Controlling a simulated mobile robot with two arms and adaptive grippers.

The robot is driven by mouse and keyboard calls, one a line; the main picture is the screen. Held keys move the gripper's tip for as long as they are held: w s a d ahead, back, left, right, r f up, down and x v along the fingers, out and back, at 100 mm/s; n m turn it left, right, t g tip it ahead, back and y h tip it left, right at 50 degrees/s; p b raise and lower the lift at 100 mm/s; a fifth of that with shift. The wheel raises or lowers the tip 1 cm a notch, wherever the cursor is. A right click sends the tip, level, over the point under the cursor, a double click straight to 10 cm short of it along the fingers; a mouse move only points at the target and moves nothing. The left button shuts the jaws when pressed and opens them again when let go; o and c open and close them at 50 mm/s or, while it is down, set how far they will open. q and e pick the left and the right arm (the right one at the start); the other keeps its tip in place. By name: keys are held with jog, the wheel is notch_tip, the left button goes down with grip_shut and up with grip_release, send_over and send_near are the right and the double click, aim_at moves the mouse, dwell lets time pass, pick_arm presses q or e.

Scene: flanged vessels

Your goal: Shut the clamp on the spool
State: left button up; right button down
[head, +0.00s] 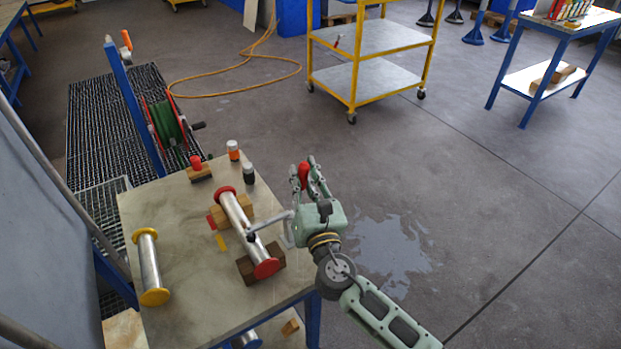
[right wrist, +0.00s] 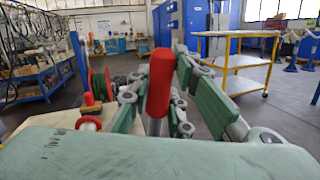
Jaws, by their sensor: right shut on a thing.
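A silver spool with red end flanges (head: 239,217) lies on wooden blocks on the table. A grey metal clamp (head: 270,223) sits at the spool's middle, with an arm reaching right towards my right gripper. My right gripper (head: 311,172) is beyond the table's right edge, its fingers shut on a red handle (head: 303,171). In the right wrist view the red handle (right wrist: 160,83) stands upright between the fingers, with a metal rod below it. The join between rod and clamp is hidden, and I cannot tell how far the clamp is closed. My left gripper is not in view.
A second spool with yellow flanges (head: 150,268) lies at the table's left (head: 187,318). Small bottles (head: 233,151) and a red-topped block (head: 199,170) stand at the back. A hose reel (head: 168,125) stands behind. Floor to the right is open, with a wet patch (head: 390,250).

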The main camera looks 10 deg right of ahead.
jog(key=shift+s+a+n+t+y+b, duration=0.2)
jog(key=shift+a+n, duration=0.2)
jog(key=shift+n, duration=0.2)
jog(key=shift+s+a+n+t+y+b, duration=0.1)
jog(key=shift+a+n+y+b, duration=0.1)
jog(key=shift+a+n, duration=0.3)
jog(key=c, duration=1.6)
grip_release()
jog(key=shift+s, duration=0.1)
jog(key=v, duration=1.2)
jog(key=shift+d, duration=0.1)
